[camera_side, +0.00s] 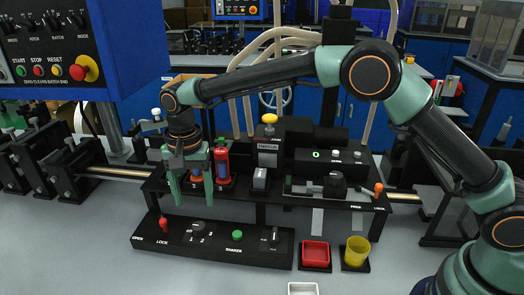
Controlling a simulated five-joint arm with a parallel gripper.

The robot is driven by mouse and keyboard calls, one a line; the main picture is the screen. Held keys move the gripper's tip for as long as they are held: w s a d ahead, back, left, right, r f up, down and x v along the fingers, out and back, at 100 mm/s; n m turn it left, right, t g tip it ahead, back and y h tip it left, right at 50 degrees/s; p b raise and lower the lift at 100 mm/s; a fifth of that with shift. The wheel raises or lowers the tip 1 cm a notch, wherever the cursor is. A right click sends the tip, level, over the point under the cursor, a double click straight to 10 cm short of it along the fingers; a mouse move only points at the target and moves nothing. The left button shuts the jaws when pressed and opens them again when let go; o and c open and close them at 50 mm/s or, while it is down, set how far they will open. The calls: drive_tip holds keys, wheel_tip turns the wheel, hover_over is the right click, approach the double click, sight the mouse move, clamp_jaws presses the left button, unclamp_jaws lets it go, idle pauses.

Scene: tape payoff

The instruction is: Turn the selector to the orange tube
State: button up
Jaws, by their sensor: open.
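The selector is most likely the dark round knob (198,227) on the low black front panel, with small marks 1, 2 and 3 around it. I cannot tell which mark it points to. My gripper (192,203) is open, its green fingers pointing down just above and behind the knob, apart from it. Behind the fingers is a tube rack with labels 2 and 3. A red tube (221,165) stands at 3. Position 1 is hidden by my gripper. I cannot make out a clearly orange tube.
The front panel (270,254) also carries a red lock lever (163,224), a green shaker button (238,235) and another knob (274,236). A red tray (315,253) and yellow cup (356,252) stand to its right. The grey table in front is mostly clear.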

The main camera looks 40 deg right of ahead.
sight(199, 226)
wheel_tip(199, 226, down, 8)
drive_tip(key=shift+f, duration=0.1)
idle(0.4)
clamp_jaws()
